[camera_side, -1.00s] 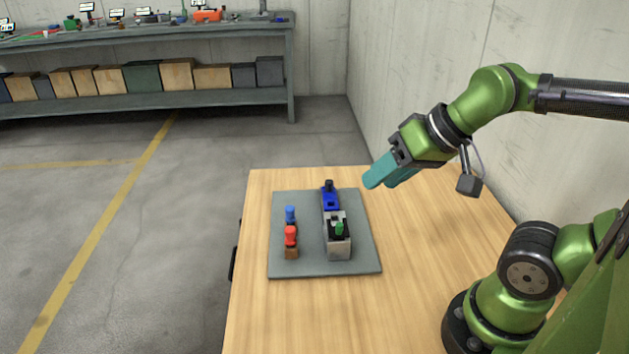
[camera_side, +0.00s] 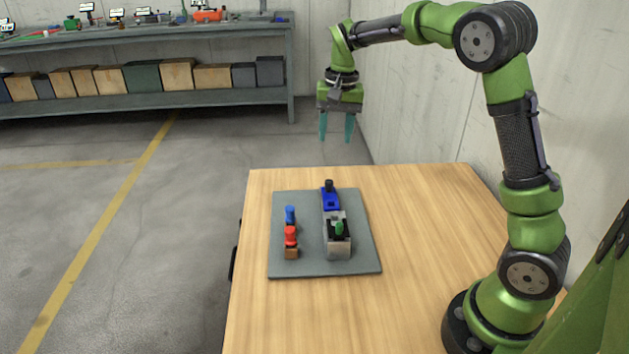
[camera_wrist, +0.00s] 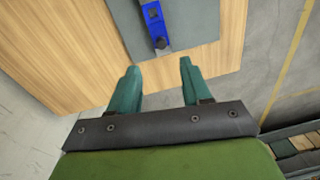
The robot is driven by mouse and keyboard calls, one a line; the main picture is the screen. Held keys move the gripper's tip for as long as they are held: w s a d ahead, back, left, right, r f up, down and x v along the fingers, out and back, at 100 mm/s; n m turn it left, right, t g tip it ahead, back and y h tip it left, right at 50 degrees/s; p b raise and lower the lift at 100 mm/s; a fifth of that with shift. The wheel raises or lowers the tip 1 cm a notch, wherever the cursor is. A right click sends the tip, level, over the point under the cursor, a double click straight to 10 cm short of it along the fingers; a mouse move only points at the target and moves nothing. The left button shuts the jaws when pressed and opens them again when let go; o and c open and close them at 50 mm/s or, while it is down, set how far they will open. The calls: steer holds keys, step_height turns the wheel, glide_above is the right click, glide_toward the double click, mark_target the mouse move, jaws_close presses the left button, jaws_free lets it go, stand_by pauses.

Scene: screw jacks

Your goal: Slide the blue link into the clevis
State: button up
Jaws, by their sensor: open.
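The blue link (camera_side: 331,200) lies at the back of the grey plate, with a dark upright knob (camera_side: 329,185) at its far end. Its near end is at or against a grey block (camera_side: 338,245) with a black top part and a green piece (camera_side: 339,228), which seems to be the clevis; I cannot tell whether the link is inside it. My gripper (camera_side: 337,137) is open and empty, pointing down, high above and behind the link. In the wrist view, the blue link (camera_wrist: 153,18) and its dark knob (camera_wrist: 162,43) show beyond my open fingers (camera_wrist: 158,82); the clevis is out of frame.
A blue-topped peg (camera_side: 290,214) and a red-topped peg (camera_side: 291,237) stand left of the block on the grey plate (camera_side: 308,268). The wooden table (camera_side: 420,250) is clear to the right. A concrete wall is behind it.

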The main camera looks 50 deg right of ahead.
mark_target(329, 181)
steer(key=f, duration=0.5)
steer(key=w+d+f+m, duration=0.1)
steer(key=f, duration=0.4)
steer(key=w+f+m, duration=0.1)
steer(key=f, duration=0.4)
steer(key=shift+w+d+g, duration=0.15)
steer(key=shift+w+g, duration=0.05)
steer(key=shift+g, duration=0.2)
jaws_close()
